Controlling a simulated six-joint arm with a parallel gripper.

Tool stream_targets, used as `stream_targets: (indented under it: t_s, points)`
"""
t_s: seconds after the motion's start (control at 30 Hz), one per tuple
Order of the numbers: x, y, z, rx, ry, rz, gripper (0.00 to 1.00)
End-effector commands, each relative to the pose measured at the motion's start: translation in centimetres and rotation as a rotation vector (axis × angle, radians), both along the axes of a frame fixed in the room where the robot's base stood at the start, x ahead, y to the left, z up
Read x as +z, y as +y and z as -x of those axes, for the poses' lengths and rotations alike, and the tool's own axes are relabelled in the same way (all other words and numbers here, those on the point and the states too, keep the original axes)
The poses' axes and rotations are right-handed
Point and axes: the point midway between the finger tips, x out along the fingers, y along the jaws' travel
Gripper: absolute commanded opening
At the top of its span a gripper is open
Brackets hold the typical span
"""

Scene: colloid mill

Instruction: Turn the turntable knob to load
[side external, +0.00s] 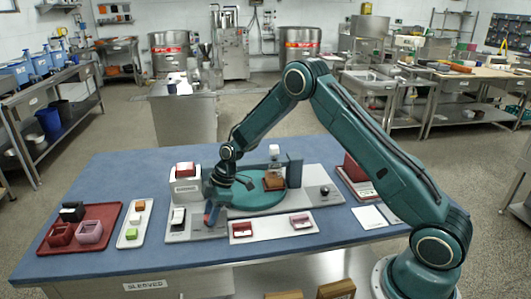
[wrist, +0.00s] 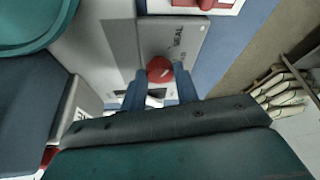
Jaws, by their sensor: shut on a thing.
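A round red knob (wrist: 160,69) stands on a grey plate (wrist: 120,45) in the wrist view. My gripper (wrist: 160,88) has its two blue fingers on either side of this knob, shut on it. The plate bears lettering beside the knob, partly legible, seeming to read "SEAL". In the side view my gripper (side external: 211,213) points down at the front left of the station, and the knob is mostly hidden by the fingers. The teal turntable (side external: 250,198) lies right of my gripper, carrying a brown block (side external: 273,183). The turntable's edge also shows in the wrist view (wrist: 28,25).
A white box with a red top (side external: 186,178) stands left of my gripper. A white strip (side external: 272,229) with small red items lies in front. A dark red tray (side external: 82,236) and a white tray (side external: 133,225) lie left. A dark ball knob (side external: 325,190) is right of the turntable.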

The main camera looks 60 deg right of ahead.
Motion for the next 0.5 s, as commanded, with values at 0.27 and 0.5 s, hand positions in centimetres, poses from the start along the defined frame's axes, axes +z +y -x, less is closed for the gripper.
stream_targets:
  t_s: [0.27,0.5]
  points:
    - [0.01,0.07,0.15,-0.086,0.002,0.001,0.07]
    - [0.01,0.15,0.29,-0.25,0.002,0.001,0.07]
